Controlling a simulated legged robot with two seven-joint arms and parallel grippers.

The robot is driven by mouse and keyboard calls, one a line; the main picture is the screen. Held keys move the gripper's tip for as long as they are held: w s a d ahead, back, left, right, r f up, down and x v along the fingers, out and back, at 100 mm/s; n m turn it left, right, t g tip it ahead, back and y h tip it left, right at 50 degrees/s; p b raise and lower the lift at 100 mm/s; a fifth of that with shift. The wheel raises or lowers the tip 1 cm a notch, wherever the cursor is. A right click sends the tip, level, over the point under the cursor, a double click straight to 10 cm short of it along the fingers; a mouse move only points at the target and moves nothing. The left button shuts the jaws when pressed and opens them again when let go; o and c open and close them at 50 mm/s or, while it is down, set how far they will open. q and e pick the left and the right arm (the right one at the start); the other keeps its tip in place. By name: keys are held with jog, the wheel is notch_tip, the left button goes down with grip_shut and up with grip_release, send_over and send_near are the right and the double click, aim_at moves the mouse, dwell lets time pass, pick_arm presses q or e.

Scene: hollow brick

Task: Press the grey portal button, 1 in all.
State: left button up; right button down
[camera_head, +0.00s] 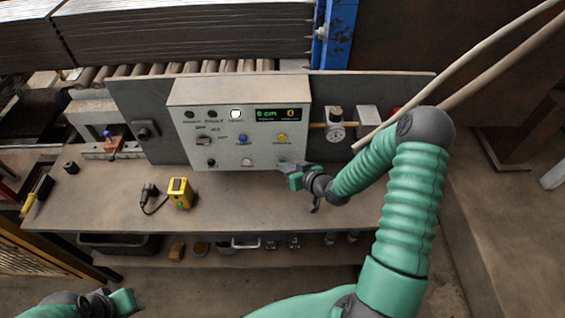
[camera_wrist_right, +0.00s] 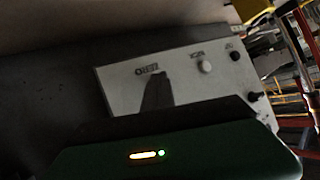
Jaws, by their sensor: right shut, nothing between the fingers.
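The control panel (camera_head: 240,125) is a pale grey box standing at the back of the bench. A pale grey button (camera_head: 247,162) sits in its bottom row; its label is too small to read, so I cannot tell whether it is the portal button. A pale round button also shows in the right wrist view (camera_wrist_right: 205,67). My right gripper (camera_head: 284,170) is shut and empty at the panel's lower right corner. Its dark finger covers part of the panel face below a label, and I cannot tell whether it touches. My left gripper (camera_head: 125,301) is at the bottom left, away from the panel.
The panel also has a blue button (camera_head: 243,139), a yellow button (camera_head: 281,138), a black knob (camera_head: 211,162) and a lit display (camera_head: 282,113). A yellow device (camera_head: 180,193) stands on the bench (camera_head: 110,205). A dial gauge (camera_head: 336,131) is right of the panel.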

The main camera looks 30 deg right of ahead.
jog(key=shift+s+a+r, duration=0.1)
jog(key=shift+s+a, duration=0.4)
jog(key=shift+s, duration=0.15)
jog(key=s+a, duration=0.1)
jog(key=s, duration=0.2)
jog(key=s+a, duration=0.1)
jog(key=shift+s+a, duration=0.15)
jog(key=shift+a, duration=0.2)
dwell(0.6)
